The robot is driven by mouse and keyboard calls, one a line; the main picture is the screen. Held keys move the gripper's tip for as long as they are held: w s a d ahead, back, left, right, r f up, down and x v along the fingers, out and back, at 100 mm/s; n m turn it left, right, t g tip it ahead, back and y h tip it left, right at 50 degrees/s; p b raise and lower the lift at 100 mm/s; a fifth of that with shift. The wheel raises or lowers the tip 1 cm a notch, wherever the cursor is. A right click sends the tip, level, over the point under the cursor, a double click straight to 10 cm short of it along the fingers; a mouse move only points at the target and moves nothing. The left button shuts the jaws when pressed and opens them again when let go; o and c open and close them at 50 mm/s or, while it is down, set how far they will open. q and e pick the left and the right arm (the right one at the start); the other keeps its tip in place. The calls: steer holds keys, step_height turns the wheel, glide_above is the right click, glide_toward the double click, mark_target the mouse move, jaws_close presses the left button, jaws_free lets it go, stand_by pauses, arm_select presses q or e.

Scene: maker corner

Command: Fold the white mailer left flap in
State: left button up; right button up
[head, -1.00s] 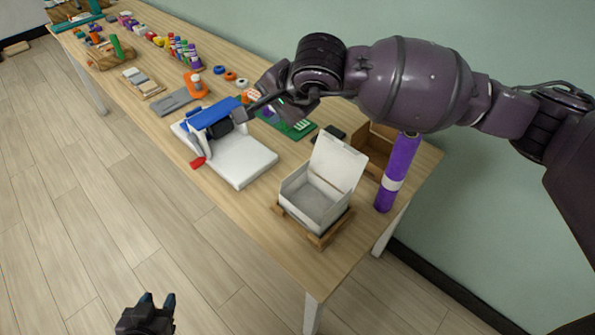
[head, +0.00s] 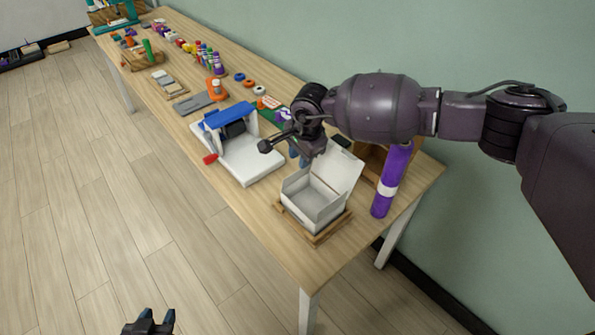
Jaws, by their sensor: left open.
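The white mailer (head: 300,202) is an open box near the right end of the table, with its lid (head: 344,171) standing up at the back right. I cannot clearly tell its left flap from the side walls. My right gripper (head: 298,157) hangs just behind and left of the mailer, fingers down, apart from the box as far as I can see. Its fingers are small and partly hidden, so their gap is unclear. My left gripper (head: 149,321) is open and empty over the floor at the bottom edge, far from the mailer.
The mailer sits on a wooden tray (head: 318,238). A purple roll (head: 383,204) stands to its right, and a brown box (head: 372,160) is behind, partly covered by my arm. A white and blue machine (head: 252,164) stands to the left. Bare table lies in front.

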mark_target(298, 171)
steer(key=f, duration=0.4)
steer(key=w+f, duration=0.1)
steer(key=f, duration=0.1)
steer(key=shift+a+f, duration=0.3)
steer(key=shift+a, duration=0.05)
jaws_close()
